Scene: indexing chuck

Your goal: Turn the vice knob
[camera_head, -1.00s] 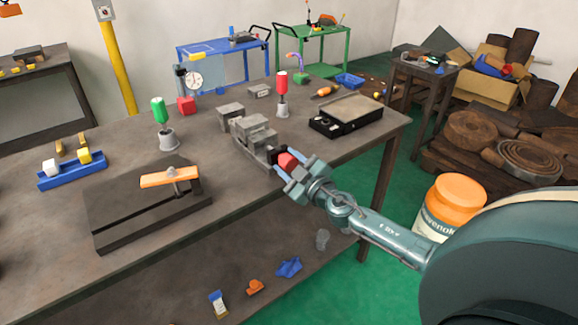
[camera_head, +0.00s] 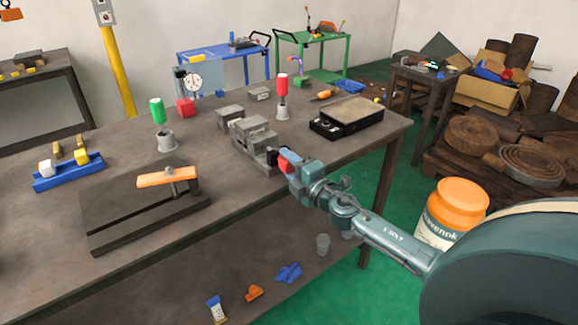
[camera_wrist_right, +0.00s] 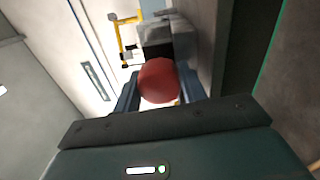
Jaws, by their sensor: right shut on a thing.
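The grey metal vice (camera_head: 250,138) stands near the front edge of the workbench. Its red knob (camera_head: 283,162) is at the end facing me, and my right gripper (camera_head: 287,160) covers part of it. In the right wrist view the round red knob (camera_wrist_right: 158,80) sits between the two blue-grey fingers of my right gripper (camera_wrist_right: 158,92). The fingers are shut on the knob, one on each side. The grey vice body (camera_wrist_right: 168,38) shows behind it. My left gripper is not in view.
On the workbench (camera_head: 225,195), a black tray (camera_head: 345,117) lies right of the vice. A red-handled tool (camera_head: 283,90) stands behind it. A dark board with an orange bar (camera_head: 165,178) lies to the left.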

